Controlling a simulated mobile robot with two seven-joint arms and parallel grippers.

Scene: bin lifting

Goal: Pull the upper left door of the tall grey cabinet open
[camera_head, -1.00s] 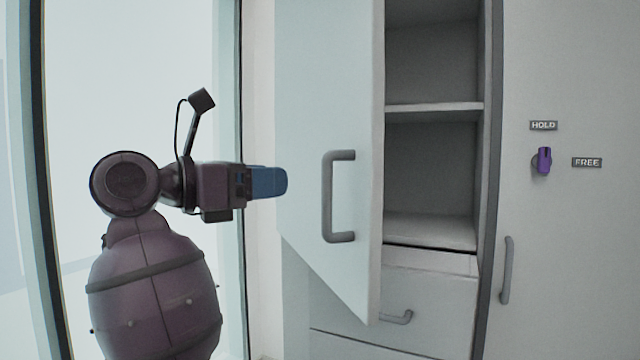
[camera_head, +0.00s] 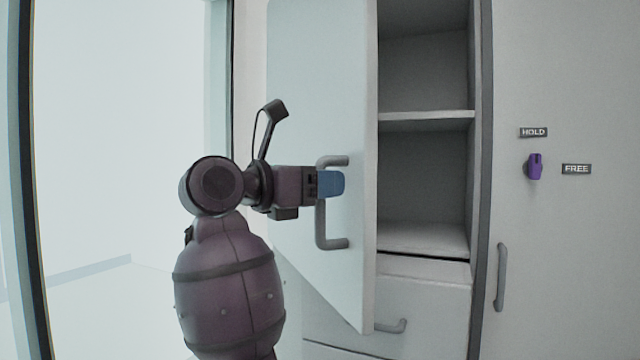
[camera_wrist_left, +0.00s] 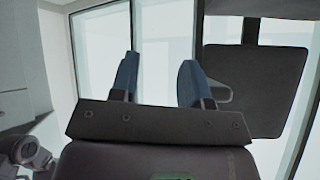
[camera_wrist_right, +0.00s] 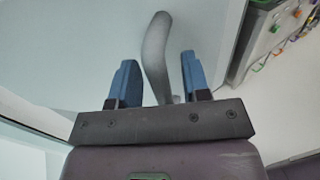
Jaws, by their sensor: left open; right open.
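The upper left door (camera_head: 312,90) of the tall grey cabinet stands well open, swung out to the left, with its inner shelves in sight. Its grey bar handle (camera_head: 333,243) is upright near the door's free edge. My right gripper (camera_head: 335,184) is at the upper half of the handle and covers part of it. In the right wrist view, the handle (camera_wrist_right: 155,45) stands between the two blue open fingers, with gaps at both sides. My left gripper (camera_wrist_left: 159,60) shows only in its own wrist view, open and empty.
A purple knob (camera_head: 535,166) sits between HOLD and FREE labels on the right cabinet door (camera_head: 580,260). A drawer (camera_head: 425,310) lies below the open compartment. A glass window (camera_head: 120,120) is at left. A dark panel (camera_wrist_left: 250,75) stands right of my left gripper.

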